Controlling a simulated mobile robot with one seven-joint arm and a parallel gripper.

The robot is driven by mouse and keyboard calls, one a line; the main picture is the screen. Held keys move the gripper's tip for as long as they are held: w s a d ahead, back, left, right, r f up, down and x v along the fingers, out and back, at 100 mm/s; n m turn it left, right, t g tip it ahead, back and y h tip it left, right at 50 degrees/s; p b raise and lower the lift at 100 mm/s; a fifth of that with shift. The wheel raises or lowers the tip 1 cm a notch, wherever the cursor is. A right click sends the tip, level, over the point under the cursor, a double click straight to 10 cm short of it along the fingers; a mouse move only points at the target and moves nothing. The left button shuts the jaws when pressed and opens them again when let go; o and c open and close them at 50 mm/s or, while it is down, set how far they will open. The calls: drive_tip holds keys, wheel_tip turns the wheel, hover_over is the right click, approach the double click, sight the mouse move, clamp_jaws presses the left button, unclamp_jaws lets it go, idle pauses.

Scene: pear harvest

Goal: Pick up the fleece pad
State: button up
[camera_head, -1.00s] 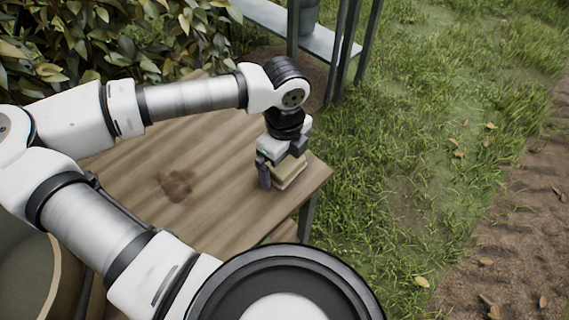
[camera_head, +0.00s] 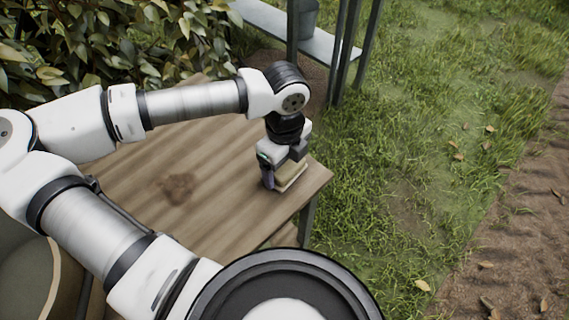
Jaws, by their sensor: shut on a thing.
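The fleece pad (camera_head: 291,176) is a small tan, block-like piece at the right corner of the wooden table (camera_head: 225,200). My gripper (camera_head: 280,174) points down over it from above, with its fingers around the pad. It is shut on the pad. My wrist and the gripper body hide the pad's upper and far parts. The pad is on the tabletop or very close to it; I cannot tell whether there is a gap beneath it.
A leafy bush (camera_head: 120,40) stands behind the table at the upper left. A metal shelf (camera_head: 290,32) with a grey bucket (camera_head: 305,18) stands behind at the top. Grass (camera_head: 420,150) lies to the right, beyond the table's edge. The middle of the tabletop is bare.

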wheel_tip(320, 180, up, 20)
drive_tip(key=p, duration=0.2)
drive_tip(key=shift+f, duration=0.2)
drive_tip(key=o, duration=0.4)
drive_tip(key=c, duration=0.3)
drive_tip(key=shift+w+a, duration=0.1)
